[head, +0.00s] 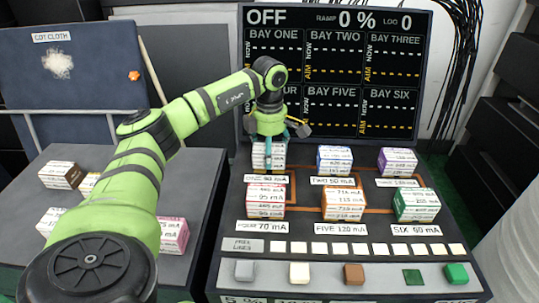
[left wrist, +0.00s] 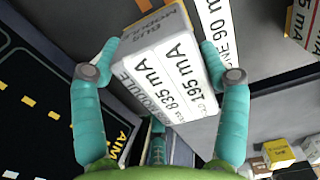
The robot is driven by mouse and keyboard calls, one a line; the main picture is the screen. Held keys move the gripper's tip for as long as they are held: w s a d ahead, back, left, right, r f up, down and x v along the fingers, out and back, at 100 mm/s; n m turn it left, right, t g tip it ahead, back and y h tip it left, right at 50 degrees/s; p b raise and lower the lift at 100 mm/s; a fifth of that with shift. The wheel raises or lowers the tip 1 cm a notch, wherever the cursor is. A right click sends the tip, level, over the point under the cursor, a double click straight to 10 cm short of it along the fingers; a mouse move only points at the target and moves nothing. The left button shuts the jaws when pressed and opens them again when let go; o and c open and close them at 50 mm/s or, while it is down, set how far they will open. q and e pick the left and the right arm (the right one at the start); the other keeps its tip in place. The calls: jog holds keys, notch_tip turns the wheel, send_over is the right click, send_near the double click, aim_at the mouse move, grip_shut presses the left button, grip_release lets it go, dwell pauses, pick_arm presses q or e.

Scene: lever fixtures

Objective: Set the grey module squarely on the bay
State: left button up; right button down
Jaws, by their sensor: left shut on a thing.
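The grey module (left wrist: 165,72), a white-labelled block with a grey end marked BUS MODULE, sits between the two teal fingers of my left gripper (left wrist: 160,60) in the left wrist view. In the head view the grey module (head: 268,157) shows below my left gripper (head: 268,139), over the bay one place at the back left of the console. The bay one label (left wrist: 217,35), reading ONE 90 mA, lies beside the module in the wrist view. Whether the module touches the bay surface cannot be told. The bay under it is hidden. My right gripper is not in view.
On the console, a blue module (head: 334,160) stands to the right and a red module (head: 265,200) stands in front. Purple, orange and green modules fill other bays. A side table (head: 110,200) holds several loose modules. The display board (head: 335,75) rises behind, reading OFF.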

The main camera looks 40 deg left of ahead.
pick_arm(q)
jog(key=shift+f, duration=0.35)
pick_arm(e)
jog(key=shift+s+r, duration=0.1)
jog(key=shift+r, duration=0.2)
pick_arm(q)
jog(key=shift+f, duration=0.1)
jog(key=o, duration=1.2)
jog(key=shift+o, duration=0.2)
jog(key=shift+r, duration=0.4)
notch_tip(320, 180, up, 11)
jog(key=p, duration=0.3)
jog(key=shift+f, duration=0.15)
jog(key=shift+r, duration=0.35)
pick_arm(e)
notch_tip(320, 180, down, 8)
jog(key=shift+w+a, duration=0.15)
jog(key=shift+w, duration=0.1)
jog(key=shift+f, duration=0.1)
